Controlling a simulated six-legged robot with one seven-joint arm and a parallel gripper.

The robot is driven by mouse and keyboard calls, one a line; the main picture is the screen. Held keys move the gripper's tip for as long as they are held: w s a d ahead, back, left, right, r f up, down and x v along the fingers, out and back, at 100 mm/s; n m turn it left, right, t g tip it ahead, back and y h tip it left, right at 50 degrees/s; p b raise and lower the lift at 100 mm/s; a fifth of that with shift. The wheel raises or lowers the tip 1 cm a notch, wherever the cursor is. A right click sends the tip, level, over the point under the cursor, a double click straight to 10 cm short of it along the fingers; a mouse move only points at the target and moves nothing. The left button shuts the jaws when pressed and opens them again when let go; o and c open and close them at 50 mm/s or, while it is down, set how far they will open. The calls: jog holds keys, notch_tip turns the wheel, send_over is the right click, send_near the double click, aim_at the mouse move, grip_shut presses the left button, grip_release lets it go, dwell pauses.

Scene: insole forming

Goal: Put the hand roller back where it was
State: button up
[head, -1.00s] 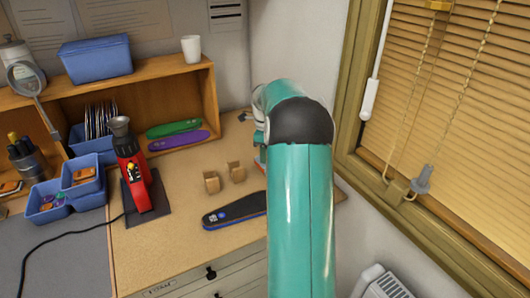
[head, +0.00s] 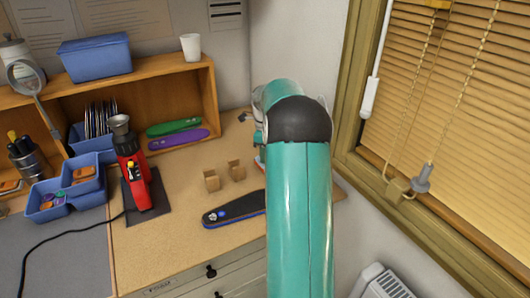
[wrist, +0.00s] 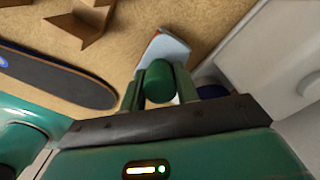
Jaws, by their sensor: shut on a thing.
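In the wrist view, my gripper (wrist: 160,92) is shut on the hand roller (wrist: 158,80), whose green, rounded end shows between the two fingers. The rest of the roller is hidden. In the head view, my teal arm hides the gripper and the roller. Two small brown notched blocks (head: 212,181) stand empty on the worktop (head: 165,250), left of my arm. They also show at the upper left of the wrist view (wrist: 88,22).
A dark insole (head: 233,209) lies in front of the blocks. A pale, red-edged flat thing (wrist: 170,45) lies beyond the gripper. A red heat tool (head: 132,170) stands at the left, before a shelf with green (head: 173,127) and purple (head: 178,140) insoles. A wall and window close the right.

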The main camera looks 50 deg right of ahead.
jog(key=o, duration=1.5)
jog(key=shift+o, duration=0.2)
jog(key=shift+r, duration=4.5)
